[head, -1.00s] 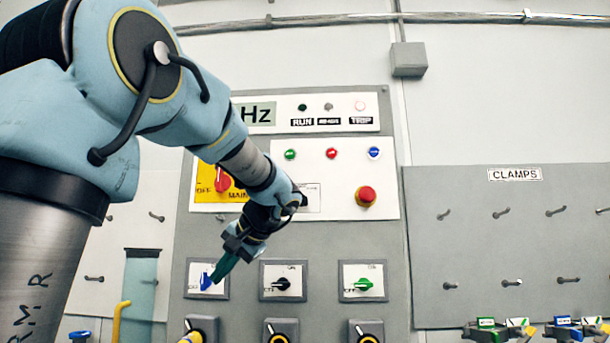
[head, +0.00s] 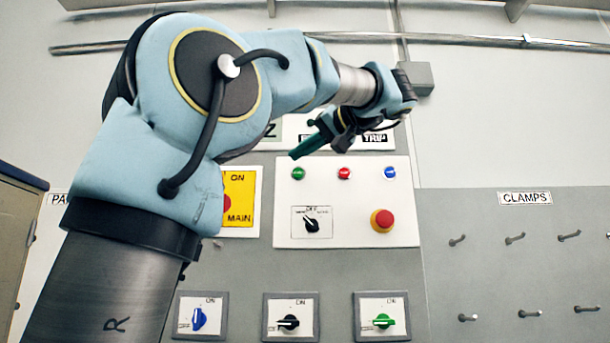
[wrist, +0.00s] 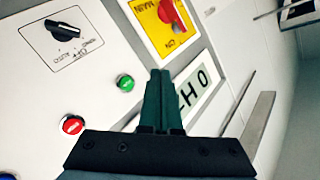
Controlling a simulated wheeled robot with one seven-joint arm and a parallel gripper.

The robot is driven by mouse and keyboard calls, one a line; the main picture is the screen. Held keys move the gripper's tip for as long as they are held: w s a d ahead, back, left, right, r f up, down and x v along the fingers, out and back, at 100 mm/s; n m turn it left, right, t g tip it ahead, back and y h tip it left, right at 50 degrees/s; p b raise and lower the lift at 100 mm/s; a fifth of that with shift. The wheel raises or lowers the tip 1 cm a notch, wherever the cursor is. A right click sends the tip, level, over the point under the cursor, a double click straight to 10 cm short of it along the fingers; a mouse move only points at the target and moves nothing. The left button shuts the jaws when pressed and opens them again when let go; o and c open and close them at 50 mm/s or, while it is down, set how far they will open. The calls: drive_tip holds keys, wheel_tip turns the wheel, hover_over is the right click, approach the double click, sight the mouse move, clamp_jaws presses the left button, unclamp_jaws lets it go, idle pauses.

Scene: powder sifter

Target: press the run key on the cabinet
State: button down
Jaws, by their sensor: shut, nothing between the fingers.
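The cabinet panel (head: 345,225) carries a row of small round keys: a green key (head: 297,173), a red key (head: 344,173) and a blue key (head: 390,172). Their lettering is too small to read. My gripper (head: 294,155) is shut and empty, its dark green fingers pointing down-left just above the green key. In the wrist view the shut fingertips (wrist: 160,72) appear right of the green key (wrist: 125,83), which is fully visible; the red key (wrist: 72,125) lies lower left. I see no contact; the exact gap is unclear.
A red emergency button (head: 382,220) sticks out below the blue key. A black selector (head: 311,224) sits left of it, and the yellow main switch plate (head: 240,200) further left. My wrist covers much of the lamp and display strip above the keys.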

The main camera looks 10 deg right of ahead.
sight(298, 173)
drive_tip(key=shift+r, duration=0.15)
drive_tip(key=shift+w+d+p, duration=0.3)
drive_tip(key=shift+w+p, duration=0.8)
drive_tip(key=shift+w, duration=0.35)
drive_tip(key=shift+w+d+p, duration=0.25)
drive_tip(key=shift+w+p, duration=0.8)
drive_tip(key=shift+w, duration=0.35)
drive_tip(key=shift+w+d+p, duration=0.3)
drive_tip(key=shift+w+p, duration=0.8)
drive_tip(key=shift+w, duration=0.35)
drive_tip(key=shift+w, duration=0.1)
drive_tip(key=shift+w+d, duration=0.1)
drive_tip(key=shift+w, duration=0.2)
